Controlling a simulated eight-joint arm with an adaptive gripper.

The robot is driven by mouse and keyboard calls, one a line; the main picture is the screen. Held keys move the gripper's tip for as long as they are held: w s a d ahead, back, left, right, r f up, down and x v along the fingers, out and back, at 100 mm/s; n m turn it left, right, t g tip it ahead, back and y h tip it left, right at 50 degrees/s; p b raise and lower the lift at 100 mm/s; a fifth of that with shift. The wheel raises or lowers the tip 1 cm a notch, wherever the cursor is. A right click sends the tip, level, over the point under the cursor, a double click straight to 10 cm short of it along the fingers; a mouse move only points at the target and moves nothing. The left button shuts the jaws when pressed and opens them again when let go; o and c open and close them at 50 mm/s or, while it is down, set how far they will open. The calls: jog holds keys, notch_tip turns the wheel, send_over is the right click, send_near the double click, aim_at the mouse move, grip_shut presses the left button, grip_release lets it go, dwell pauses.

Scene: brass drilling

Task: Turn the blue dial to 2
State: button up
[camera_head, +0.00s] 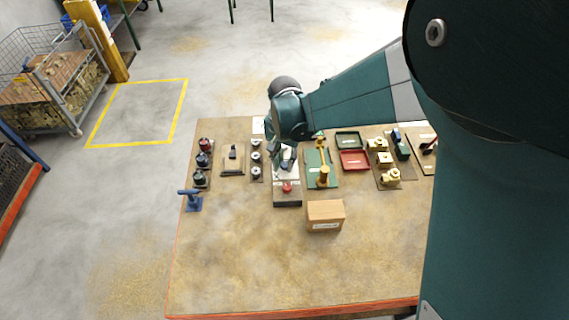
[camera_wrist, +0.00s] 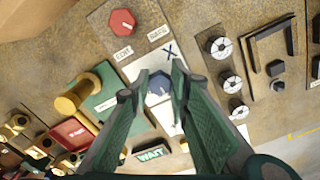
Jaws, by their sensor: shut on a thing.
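My gripper (camera_wrist: 158,80) is shut on the dial, one finger on each side. In the head view my gripper (camera_head: 285,157) is over the upper part of the same panel and hides the dial. A dark X-like mark is on the panel beside the dial. The scale numbers and the dial's setting cannot be read.
A red knob (camera_wrist: 122,22) is on the same panel. A green board with a brass handle (camera_head: 323,172) stands close on the right, and round dials (camera_head: 256,157) on the left. A cardboard box (camera_head: 325,215) is in front. The table's front is clear.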

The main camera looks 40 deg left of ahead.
aim_at(285, 165)
dwell(0.3)
jog(key=o, duration=0.9)
jog(key=shift+r, duration=0.1)
notch_tip(285, 165, up, 12)
dwell(0.3)
jog(key=shift+d, duration=0.1)
dwell(0.4)
